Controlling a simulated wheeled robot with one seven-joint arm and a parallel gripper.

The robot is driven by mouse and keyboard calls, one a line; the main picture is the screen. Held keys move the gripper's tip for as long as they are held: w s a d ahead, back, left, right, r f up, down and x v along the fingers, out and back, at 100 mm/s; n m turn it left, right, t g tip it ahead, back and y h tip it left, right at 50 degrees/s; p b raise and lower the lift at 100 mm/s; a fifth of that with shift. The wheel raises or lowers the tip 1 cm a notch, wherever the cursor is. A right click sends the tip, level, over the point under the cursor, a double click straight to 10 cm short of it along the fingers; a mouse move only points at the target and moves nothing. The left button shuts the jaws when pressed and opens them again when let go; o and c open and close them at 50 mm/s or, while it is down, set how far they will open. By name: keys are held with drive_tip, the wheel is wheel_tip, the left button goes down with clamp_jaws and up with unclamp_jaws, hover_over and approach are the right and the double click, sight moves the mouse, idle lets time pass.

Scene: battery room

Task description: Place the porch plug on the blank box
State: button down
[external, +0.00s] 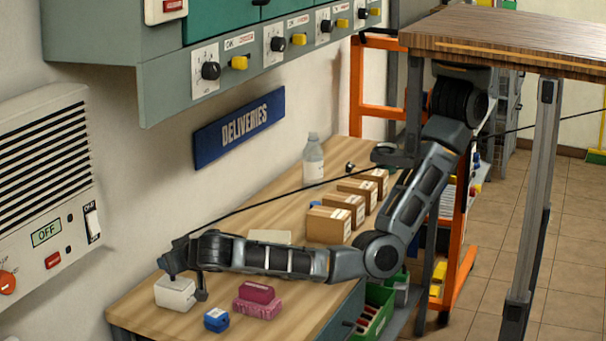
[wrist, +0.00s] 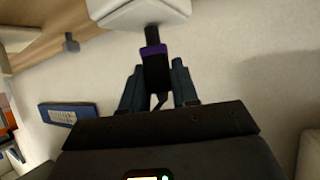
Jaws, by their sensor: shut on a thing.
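The plug is dark with a purple band (wrist: 155,50) and sits between my fingers in the wrist view. My gripper (wrist: 156,80) is shut on it. The plug's far end meets the edge of a plain white box (wrist: 145,16); I cannot tell whether it is seated in it or only in front of it. In the external view the white box (external: 175,294) stands at the near left of the bench, and my gripper (external: 186,275) is right over and beside it. The plug cannot be made out clearly there.
A small blue box (external: 216,320) and a maroon box (external: 257,300) sit right of the white box on the wooden bench (external: 160,325). Several cardboard boxes (external: 328,226) and a clear bottle (external: 313,160) stand farther back. A thin dark cable runs above the bench.

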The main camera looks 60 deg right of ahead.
drive_tip(key=shift+f, duration=0.2)
drive_tip(key=c, duration=0.8)
unclamp_jaws()
drive_tip(key=shift+c, duration=0.2)
drive_tip(key=shift+r, duration=0.15)
drive_tip(key=shift+r, duration=0.2)
drive_tip(key=b+v, duration=0.2)
drive_tip(key=v, duration=1)
drive_tip(key=shift+f, duration=0.15)
